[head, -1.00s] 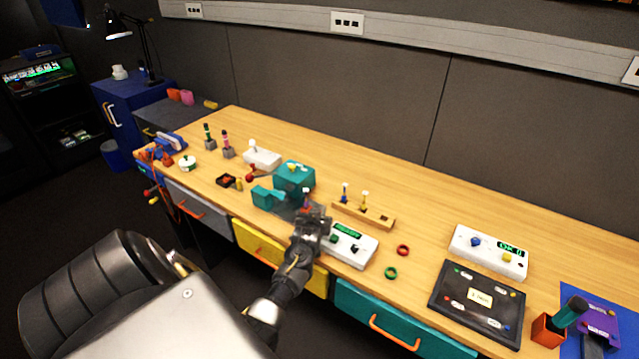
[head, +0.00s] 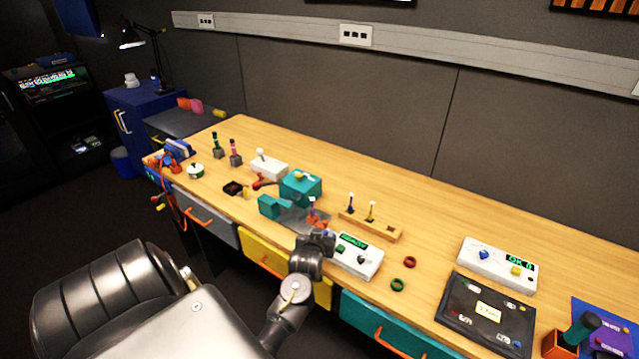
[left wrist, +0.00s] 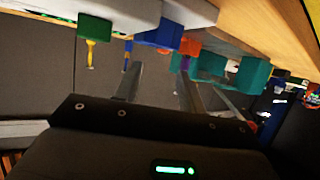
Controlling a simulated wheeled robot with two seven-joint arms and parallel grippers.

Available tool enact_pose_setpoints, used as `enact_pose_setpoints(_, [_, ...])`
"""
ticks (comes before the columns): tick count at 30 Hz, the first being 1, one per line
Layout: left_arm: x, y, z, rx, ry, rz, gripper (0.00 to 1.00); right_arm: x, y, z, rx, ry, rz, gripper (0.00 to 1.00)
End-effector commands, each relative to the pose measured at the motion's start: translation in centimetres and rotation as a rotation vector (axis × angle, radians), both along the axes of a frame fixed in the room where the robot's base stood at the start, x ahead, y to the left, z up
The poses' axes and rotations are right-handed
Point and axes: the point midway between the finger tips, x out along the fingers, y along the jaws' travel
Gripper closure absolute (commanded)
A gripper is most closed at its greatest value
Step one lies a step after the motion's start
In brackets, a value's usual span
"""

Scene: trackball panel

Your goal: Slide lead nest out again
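I cannot tell for certain which part is the lead nest. A small orange piece (head: 318,224) with a purple upright part (head: 312,208) stands at the front of the grey plate (head: 290,214), beside the teal fixture (head: 300,188). My left gripper (head: 317,236) is just on the near side of the orange piece, above the bench's front part. In the left wrist view the two fingers (left wrist: 157,80) are apart with nothing clearly between them. The orange piece (left wrist: 190,45) shows past one fingertip, with teal blocks (left wrist: 253,75) beside it. My right gripper is out of view.
A white box with a green display (head: 357,256) sits close on the right. Drawers with orange handles line the front.

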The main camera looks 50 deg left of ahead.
Motion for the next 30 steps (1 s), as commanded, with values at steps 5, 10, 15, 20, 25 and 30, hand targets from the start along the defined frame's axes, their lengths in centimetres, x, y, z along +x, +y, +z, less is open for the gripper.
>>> enact_pose_setpoints(5, [-1.8,-1.2,0.8,-0.001,-0.001,-0.001,0.60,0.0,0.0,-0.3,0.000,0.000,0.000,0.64])
enact_pose_setpoints(10, [-2.4,-1.6,1.2,0.000,0.000,0.000,0.60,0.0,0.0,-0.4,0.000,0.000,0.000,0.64])
enact_pose_setpoints(15, [-2.5,-1.6,1.2,0.000,0.000,0.000,0.60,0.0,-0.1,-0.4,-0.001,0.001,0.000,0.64])
enact_pose_setpoints(20, [-2.4,-1.6,1.2,0.000,0.000,0.000,0.60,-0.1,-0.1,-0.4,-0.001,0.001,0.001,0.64])
enact_pose_setpoints(25, [-2.4,-1.6,1.2,0.000,0.000,0.000,0.60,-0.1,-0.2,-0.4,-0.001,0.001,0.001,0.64])
enact_pose_setpoints(30, [-3.4,-3.2,0.7,-0.012,0.048,-0.050,0.60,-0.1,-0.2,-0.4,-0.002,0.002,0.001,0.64])
